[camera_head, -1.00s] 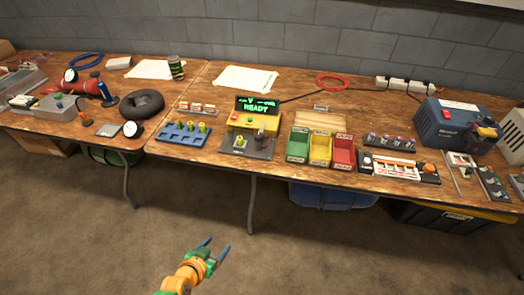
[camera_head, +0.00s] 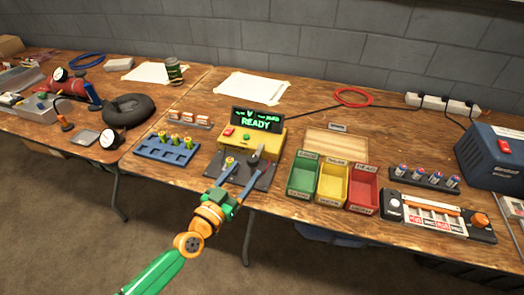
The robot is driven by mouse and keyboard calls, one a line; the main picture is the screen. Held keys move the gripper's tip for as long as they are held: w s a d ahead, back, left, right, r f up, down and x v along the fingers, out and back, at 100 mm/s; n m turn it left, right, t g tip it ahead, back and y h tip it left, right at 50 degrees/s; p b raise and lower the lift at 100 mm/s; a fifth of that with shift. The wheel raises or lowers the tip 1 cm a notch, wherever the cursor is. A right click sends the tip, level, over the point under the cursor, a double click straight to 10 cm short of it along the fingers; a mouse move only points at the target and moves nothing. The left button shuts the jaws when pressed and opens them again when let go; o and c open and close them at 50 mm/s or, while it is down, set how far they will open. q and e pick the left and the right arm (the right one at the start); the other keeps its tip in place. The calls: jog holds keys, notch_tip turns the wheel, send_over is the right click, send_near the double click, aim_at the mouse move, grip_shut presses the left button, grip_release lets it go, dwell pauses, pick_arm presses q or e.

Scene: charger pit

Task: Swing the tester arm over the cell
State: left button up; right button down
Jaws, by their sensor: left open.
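The tester is a yellow box (camera_head: 251,142) with a green-lit display (camera_head: 257,121) reading READY and a red button, in the middle of the table. A dark base plate (camera_head: 268,180) extends in front of it. A cell (camera_head: 229,162) with a yellow-green top stands on the left of the plate. The dark tester arm (camera_head: 257,154) rises on the plate's right, beside the cell rather than over it. My left gripper (camera_head: 244,170) is open over the plate's front, its blue fingers partly hiding the plate; the right finger's tip appears close to the tester arm. Contact cannot be told.
A blue tray (camera_head: 152,151) with several cells lies left of the tester. Green (camera_head: 304,176), yellow (camera_head: 332,183) and red (camera_head: 363,190) bins stand to its right. A black cable runs behind them. A metal table leg stands below the front edge.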

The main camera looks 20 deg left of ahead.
aim_at(250, 165)
pick_arm(q)
jog(key=b+x, duration=0.1)
jog(key=x, duration=0.4)
jog(key=shift+w+d+r, duration=0.1)
jog(key=shift+w, duration=0.25)
jog(key=shift+s, duration=0.1)
grip_shut()
dwell(1.0)
